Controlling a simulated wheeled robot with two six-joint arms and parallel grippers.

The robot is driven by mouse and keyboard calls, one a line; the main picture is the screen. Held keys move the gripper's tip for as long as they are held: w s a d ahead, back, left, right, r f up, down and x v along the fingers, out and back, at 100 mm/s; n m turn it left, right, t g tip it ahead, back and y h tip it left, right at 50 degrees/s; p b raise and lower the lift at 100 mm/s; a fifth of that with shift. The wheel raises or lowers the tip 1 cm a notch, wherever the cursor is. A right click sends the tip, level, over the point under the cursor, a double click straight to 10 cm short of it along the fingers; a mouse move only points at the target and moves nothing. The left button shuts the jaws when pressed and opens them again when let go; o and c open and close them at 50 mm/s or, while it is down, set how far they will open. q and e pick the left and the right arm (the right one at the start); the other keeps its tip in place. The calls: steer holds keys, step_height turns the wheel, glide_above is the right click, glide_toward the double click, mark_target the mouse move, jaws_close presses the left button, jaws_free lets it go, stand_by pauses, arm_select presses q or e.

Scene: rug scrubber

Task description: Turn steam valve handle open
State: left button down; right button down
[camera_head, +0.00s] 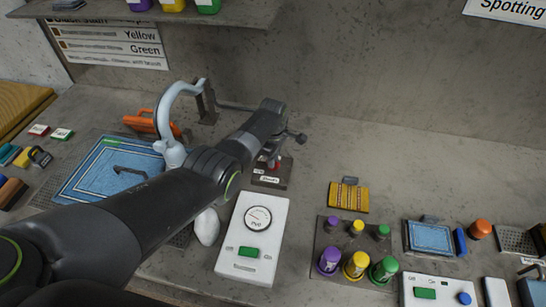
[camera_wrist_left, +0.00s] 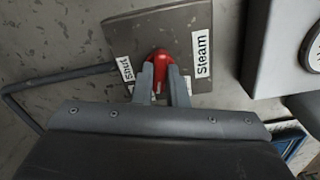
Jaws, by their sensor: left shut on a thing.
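The steam valve has a red handle (camera_wrist_left: 162,62) on a dark grey base plate (camera_wrist_left: 135,35) with labels reading "Steam" and what looks like "Shut". In the head view the plate (camera_head: 270,180) stands at the back of the counter, behind the gauge box. My left gripper (camera_wrist_left: 163,80) is shut on the red handle, with one finger on each side of it. In the head view my left arm crosses from the lower left, and the left gripper (camera_head: 280,150) hides most of the valve. My right gripper is not in view.
A white gauge box (camera_head: 232,262) with a green switch stands just in front of the valve. A pale curved spout (camera_head: 165,115) and an orange tool (camera_head: 140,122) are to its left. Coloured bottles (camera_head: 356,264) stand to the right. A shelf (camera_head: 240,14) overhangs the upper left.

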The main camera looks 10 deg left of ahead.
arm_select(q)
steer(key=shift+w+r+n, duration=0.1)
steer(key=shift+n, duration=1.4)
steer(key=c, duration=1.4)
jaws_free()
steer(key=shift+c, duration=0.2)
steer(key=shift+r+p, duration=0.25)
steer(key=shift+p, duration=0.1)
step_height(320, 180, up, 5)
steer(key=shift+f+p, duration=0.1)
steer(key=shift+p, duration=0.55)
step_height(320, 180, up, 12)
steer(key=b, duration=0.1)
steer(key=shift+b, duration=0.4)
